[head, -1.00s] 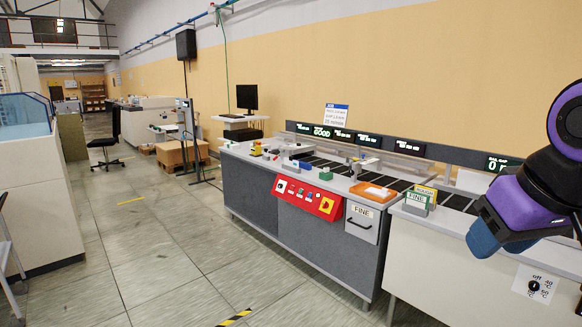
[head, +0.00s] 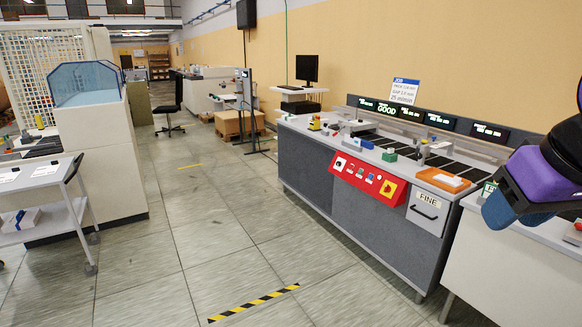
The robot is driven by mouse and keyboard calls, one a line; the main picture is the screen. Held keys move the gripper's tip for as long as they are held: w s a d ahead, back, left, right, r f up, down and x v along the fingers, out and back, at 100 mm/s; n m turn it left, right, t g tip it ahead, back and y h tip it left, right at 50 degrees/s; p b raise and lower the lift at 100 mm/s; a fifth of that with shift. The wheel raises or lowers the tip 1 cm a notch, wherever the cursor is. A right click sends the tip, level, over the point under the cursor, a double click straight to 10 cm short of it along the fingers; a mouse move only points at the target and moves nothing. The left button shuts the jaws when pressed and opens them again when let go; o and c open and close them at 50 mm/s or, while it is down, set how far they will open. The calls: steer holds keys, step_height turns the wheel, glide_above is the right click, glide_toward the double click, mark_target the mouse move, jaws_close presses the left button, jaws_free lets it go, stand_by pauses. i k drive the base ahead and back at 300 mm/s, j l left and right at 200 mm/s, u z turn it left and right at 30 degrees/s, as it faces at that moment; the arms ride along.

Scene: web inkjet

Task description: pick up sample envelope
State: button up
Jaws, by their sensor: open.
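I cannot make out a sample envelope for certain. A small white item (head: 452,182) lies in an orange tray (head: 432,178) on the right end of the long grey counter, too small to identify. Flat white sheets (head: 47,170) lie on a white cart at the left; I cannot tell whether one is the envelope. My gripper (head: 500,208) is at the right edge, in front of the right-hand counter and apart from these things. It is open and holds nothing that I can see.
The long grey counter (head: 330,185) with a red control panel (head: 368,178) runs along the wall. The white cart (head: 80,215) and a tall machine with a blue clear cover (head: 88,82) stand left. Open tiled floor with a striped floor mark (head: 253,303) lies between. An office chair (head: 168,100) stands farther back.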

mark_target(351, 139)
steer(key=i, duration=2.3)
steer(key=i+j+z, duration=0.1)
steer(key=i, duration=1.05)
steer(key=i+j, duration=0.1)
steer(key=i, duration=1.05)
